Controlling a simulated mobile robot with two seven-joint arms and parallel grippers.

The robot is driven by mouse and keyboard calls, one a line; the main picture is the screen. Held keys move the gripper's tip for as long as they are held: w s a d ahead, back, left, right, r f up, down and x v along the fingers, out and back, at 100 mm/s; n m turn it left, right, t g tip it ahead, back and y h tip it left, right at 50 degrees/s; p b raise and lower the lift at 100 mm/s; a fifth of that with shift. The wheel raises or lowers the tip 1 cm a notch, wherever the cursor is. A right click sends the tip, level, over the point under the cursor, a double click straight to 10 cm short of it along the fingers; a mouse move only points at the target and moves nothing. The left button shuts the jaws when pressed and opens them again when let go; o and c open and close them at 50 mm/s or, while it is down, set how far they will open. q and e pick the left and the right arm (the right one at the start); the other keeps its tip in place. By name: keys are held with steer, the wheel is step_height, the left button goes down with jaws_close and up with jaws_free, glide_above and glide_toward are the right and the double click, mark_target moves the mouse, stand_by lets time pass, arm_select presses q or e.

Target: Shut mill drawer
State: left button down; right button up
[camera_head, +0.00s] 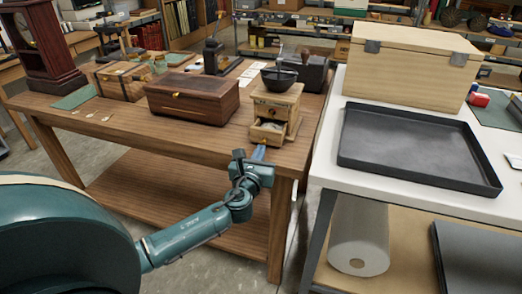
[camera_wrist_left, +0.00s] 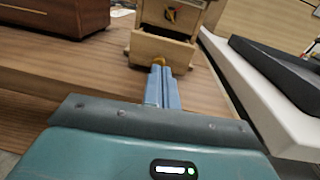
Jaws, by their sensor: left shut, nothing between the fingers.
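The wooden mill (camera_head: 278,100) with a dark bowl on top stands near the front right corner of the brown table. Its drawer (camera_head: 267,134) is pulled out part way, and its open inside shows in the head view. My left gripper (camera_head: 259,151) is shut and empty, just in front of the drawer front. In the left wrist view, the fingers of my left gripper (camera_wrist_left: 160,78) point at the drawer front (camera_wrist_left: 160,48), with their tips at its brass knob (camera_wrist_left: 159,62). I cannot tell whether they touch it. My right gripper is not in view.
A dark wooden box (camera_head: 192,98) stands left of the mill on the brown table (camera_head: 130,130). To the right, a white table holds a black tray (camera_head: 415,145) and a pale wooden chest (camera_head: 408,60). A gap separates the two tables.

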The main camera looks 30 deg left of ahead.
mark_target(265, 142)
arm_select(q)
steer(key=shift+x, duration=0.8)
steer(key=shift+x, duration=1.75)
steer(key=shift+d, duration=0.2)
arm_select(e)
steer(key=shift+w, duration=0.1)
arm_select(q)
steer(key=shift+s, duration=0.1)
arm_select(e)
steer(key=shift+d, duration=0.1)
